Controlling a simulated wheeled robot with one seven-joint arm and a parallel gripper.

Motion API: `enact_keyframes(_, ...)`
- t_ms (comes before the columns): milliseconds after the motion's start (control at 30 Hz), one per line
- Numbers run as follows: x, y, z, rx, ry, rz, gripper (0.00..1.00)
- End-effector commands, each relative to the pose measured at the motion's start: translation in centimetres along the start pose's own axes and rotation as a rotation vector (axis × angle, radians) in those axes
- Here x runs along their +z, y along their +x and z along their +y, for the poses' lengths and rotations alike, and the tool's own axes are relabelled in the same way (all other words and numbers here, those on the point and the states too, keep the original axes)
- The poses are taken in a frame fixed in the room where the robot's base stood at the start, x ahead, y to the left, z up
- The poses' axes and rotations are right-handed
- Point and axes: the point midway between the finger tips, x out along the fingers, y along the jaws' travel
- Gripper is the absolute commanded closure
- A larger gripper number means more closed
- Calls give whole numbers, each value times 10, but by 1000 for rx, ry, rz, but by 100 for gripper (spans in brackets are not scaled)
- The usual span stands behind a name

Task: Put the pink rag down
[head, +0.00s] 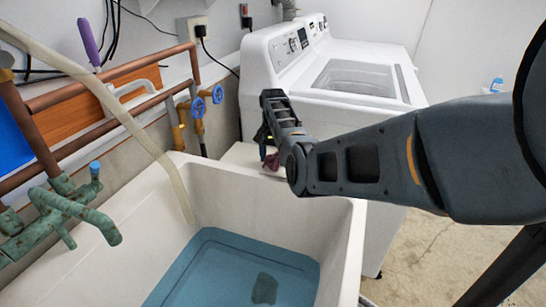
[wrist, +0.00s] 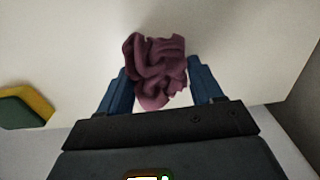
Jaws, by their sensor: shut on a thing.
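The pink rag (wrist: 155,70) is a crumpled dusky-pink bundle between the two blue fingers of my gripper (wrist: 160,88) in the wrist view. My gripper is shut on it. In the head view, a small part of the rag (head: 272,162) shows below my gripper (head: 266,140), at the far rim of the sink and in front of the washing machine. My arm hides most of that spot. I cannot tell whether the rag touches the pale surface under it.
A white sink (head: 335,213) holds blue water with a dark object (head: 264,289) in it. A white washing machine (head: 330,120) stands behind. Copper pipes and blue-handled valves (head: 198,106) line the left wall. A yellow-green sponge (wrist: 27,106) lies left in the wrist view.

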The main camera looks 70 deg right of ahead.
Motion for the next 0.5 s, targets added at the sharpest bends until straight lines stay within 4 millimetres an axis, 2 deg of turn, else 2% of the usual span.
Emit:
enact_keyframes(33, 0, 2, 0, 0, 0, 0, 62)
enact_keyframes(67, 0, 1, 0, 0, 0, 0, 33)
enact_keyframes(100, 0, 1, 0, 0, 0, 0, 29)
enact_keyframes(300, 0, 1, 0, 0, 0, 0, 10)
enact_keyframes(500, 0, 1, 0, 0, 0, 0, 9)
